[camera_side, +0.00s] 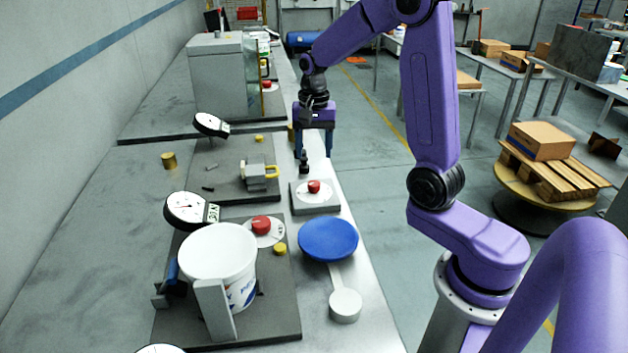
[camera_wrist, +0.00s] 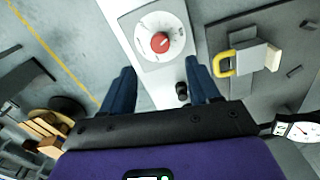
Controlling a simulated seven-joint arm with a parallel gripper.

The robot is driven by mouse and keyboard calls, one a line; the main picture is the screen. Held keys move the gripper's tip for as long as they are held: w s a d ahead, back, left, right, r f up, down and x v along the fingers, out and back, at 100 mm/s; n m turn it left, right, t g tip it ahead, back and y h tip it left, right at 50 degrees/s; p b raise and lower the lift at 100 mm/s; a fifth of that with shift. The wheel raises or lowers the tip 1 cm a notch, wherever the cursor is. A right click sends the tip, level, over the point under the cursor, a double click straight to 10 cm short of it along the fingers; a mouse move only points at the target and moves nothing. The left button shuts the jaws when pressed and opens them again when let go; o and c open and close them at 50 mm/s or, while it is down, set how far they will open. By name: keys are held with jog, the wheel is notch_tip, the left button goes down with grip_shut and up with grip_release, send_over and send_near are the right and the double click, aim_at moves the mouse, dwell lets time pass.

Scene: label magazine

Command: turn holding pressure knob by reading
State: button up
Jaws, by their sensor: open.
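A red knob (camera_side: 314,187) sits on a white round dial on a light square plate by the bench's front edge. It also shows in the wrist view (camera_wrist: 160,42), with marks around the dial. A second red knob (camera_side: 261,224) on a white dial is beside a white bucket. A dial gauge (camera_side: 190,210) stands by the bucket, another gauge (camera_side: 210,124) farther back; their readings are too small to tell. No readable label shows which knob sets holding pressure. My gripper (camera_side: 314,155) is open and empty, pointing down, behind and above the nearer dial plate, apart from its knob.
A small black post (camera_wrist: 182,90) stands close to my fingers. A grey clamp with a yellow handle (camera_wrist: 225,63) is beside the dial plate. The white bucket (camera_side: 218,252), a blue disc (camera_side: 327,239) and a grey cabinet (camera_side: 217,80) stand on the bench.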

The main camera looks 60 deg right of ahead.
aim_at(314, 183)
notch_tip(314, 183, down, 10)
jog(key=shift+r, duration=0.1)
dwell(0.4)
jog(key=c, duration=1)
